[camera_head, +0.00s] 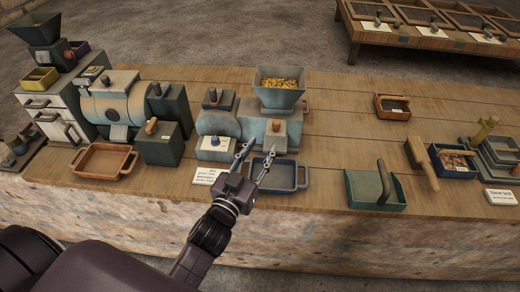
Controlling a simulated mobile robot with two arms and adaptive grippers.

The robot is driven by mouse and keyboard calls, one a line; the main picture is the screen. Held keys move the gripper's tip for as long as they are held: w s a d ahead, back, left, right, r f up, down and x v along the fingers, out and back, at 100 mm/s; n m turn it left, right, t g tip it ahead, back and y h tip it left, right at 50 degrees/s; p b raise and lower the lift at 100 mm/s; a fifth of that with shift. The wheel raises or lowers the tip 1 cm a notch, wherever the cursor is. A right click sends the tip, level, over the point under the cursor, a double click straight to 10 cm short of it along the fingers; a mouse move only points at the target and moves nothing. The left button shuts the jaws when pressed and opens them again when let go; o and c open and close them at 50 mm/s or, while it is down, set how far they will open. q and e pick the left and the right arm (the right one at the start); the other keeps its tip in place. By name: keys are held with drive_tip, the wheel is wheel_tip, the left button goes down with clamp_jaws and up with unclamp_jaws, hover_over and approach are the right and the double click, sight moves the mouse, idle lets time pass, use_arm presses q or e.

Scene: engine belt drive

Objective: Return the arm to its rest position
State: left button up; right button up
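My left arm (192,258) reaches in from the lower left. My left gripper (257,157) is open, its two fingers spread apart with nothing visible between them. It is over the front edge of the table, in front of a blue-grey machine (217,122). The fingertips show against the machine's front and the left side of a blue tray (287,175). I cannot tell whether they touch either. My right gripper is not in view.
The machine's hopper (280,99) holds yellow pieces. A larger machine (115,103) and an orange tray (103,161) stand to the left. A green scoop (373,190), wooden mallet-like tool (421,163) and small trays are on the right. The wooden table (345,125) has free room mid-right.

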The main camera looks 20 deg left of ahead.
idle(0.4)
use_arm(q)
drive_tip(key=s+a+f+n+g+y, duration=0.15)
drive_tip(key=s+a+f+g, duration=0.25)
drive_tip(key=s+f+g, duration=0.4)
drive_tip(key=s+d+f+m+g, duration=0.1)
drive_tip(key=s+f+g, duration=0.15)
drive_tip(key=s, duration=0.35)
drive_tip(key=s+d+f+m+g+h, duration=0.1)
drive_tip(key=s+f+g, duration=0.15)
drive_tip(key=s, duration=0.35)
drive_tip(key=s+d+f+m+g, duration=0.1)
drive_tip(key=s+f+g, duration=0.15)
drive_tip(key=s, duration=0.35)
wheel_tip(320, 180, down, 27)
drive_tip(key=s, duration=0.2)
drive_tip(key=s+a+f+g, duration=0.1)
drive_tip(key=s+a+f, duration=0.2)
drive_tip(key=s+f, duration=1.3)
drive_tip(key=shift+s, duration=0.45)
